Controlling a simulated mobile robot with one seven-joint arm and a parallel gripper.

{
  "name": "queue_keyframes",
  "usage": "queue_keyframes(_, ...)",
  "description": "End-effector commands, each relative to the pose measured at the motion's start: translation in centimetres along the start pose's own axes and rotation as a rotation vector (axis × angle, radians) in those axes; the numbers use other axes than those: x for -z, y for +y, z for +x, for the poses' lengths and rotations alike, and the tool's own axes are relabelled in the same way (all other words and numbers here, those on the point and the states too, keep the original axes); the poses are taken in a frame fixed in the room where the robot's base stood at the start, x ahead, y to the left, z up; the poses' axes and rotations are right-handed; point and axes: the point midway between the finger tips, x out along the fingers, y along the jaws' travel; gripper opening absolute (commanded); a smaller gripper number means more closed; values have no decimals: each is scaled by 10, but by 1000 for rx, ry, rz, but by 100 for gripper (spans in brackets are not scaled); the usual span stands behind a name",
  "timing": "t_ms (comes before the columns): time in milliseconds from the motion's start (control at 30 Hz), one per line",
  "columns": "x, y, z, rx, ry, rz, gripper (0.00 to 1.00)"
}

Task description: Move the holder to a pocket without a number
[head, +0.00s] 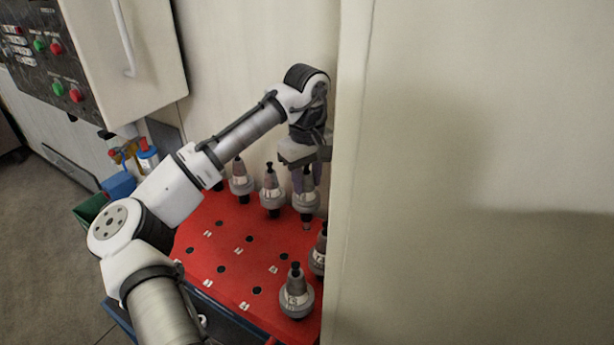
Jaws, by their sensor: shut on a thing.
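My gripper (307,178) points down at the back right of the red tray (205,215) and is shut on a grey tool holder (306,202). The held holder is upright, its narrow lower end showing below its wide collar; I cannot tell how far it is above the tray. The tray has several empty dark pockets, such as one at the middle (250,239) and one toward the front (257,290). Small white number tags lie beside many of them, too small to read. The tray's right part is hidden by a pale panel.
Other holders stand upright at the back (240,182), beside the held one (270,194), at the right edge (318,252) and at the front right (296,293). The large pale panel (470,180) stands close right of my gripper. The tray's middle and left are free of holders.

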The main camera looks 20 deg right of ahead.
Motion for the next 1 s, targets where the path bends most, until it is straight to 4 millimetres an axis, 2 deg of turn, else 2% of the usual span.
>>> queue_keyframes(267,0,0,-1,-3,1,0,0)
queue_keyframes(1000,0,0,29,-2,1,1,0)
